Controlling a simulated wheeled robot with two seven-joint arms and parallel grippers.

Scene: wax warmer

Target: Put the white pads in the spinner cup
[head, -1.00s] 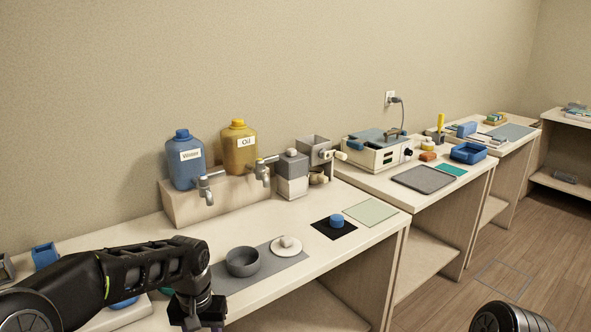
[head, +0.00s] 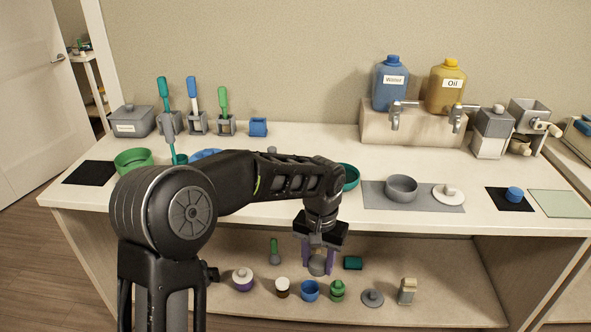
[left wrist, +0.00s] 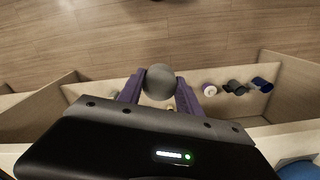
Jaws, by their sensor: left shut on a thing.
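My left gripper (head: 317,266) is in front of the counter, above the lower shelf. Its purple fingers are shut on a grey rounded thing (head: 317,264); in the left wrist view this grey thing (left wrist: 160,82) sits between the fingers (left wrist: 160,95). It hangs clear of the shelf. I cannot surely pick out the white pads or the spinner cup. A white disc with a pale piece on top (head: 448,196) lies on the grey mat (head: 425,204), right of a grey bowl (head: 401,188). My right gripper is out of view.
The lower shelf (head: 440,305) holds several small items, among them a blue cup (head: 310,291) and a green jar (head: 337,291). Green (head: 134,160) and teal (head: 348,177) bowls stand on the counter. Water (head: 391,83) and oil (head: 446,88) jugs stand behind. My left arm covers part of the counter.

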